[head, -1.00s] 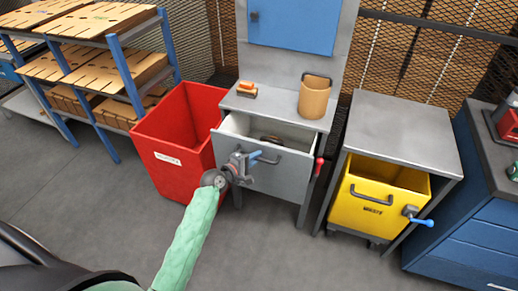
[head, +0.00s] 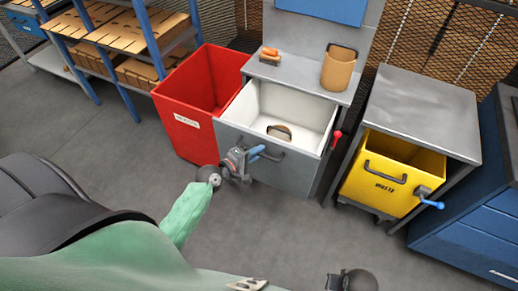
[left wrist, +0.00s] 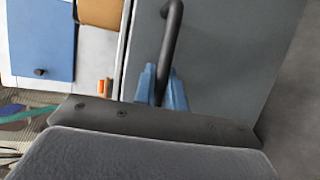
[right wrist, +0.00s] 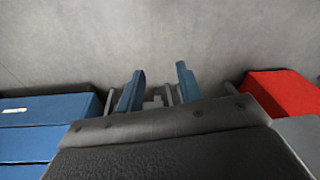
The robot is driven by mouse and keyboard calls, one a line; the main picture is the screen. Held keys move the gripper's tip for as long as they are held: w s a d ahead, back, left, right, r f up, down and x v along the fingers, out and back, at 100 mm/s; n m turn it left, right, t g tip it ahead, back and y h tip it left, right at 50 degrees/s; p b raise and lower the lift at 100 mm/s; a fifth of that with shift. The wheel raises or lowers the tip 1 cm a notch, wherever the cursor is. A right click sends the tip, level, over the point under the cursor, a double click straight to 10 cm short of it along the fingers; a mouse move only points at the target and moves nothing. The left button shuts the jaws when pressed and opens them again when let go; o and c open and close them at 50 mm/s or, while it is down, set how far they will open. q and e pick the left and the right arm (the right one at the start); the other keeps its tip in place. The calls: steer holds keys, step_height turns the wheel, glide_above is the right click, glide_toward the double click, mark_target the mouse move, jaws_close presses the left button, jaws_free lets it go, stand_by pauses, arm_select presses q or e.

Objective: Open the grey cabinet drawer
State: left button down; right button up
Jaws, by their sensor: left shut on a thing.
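The grey cabinet drawer (head: 281,168) stands pulled well out of the grey cabinet (head: 290,73) in the head view. Its white inside shows, with a brown round-ended object (head: 279,132) lying in it. My left gripper (head: 257,152) is at the left part of the dark drawer handle (head: 277,155). In the left wrist view the blue fingers (left wrist: 162,88) are shut on the handle bar (left wrist: 170,45). My right gripper (right wrist: 158,88) has its blue fingers apart and empty, above bare floor in the right wrist view.
A red bin (head: 197,100) stands close left of the drawer. A yellow waste bin (head: 385,185) sits under a grey table (head: 425,115) to the right. A tan container (head: 339,68) and a brush-like item (head: 270,56) are on the cabinet top. Floor in front is clear.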

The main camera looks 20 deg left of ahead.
arm_select(q)
steer(key=c, duration=1.7)
jaws_free()
steer(key=shift+s, duration=0.15)
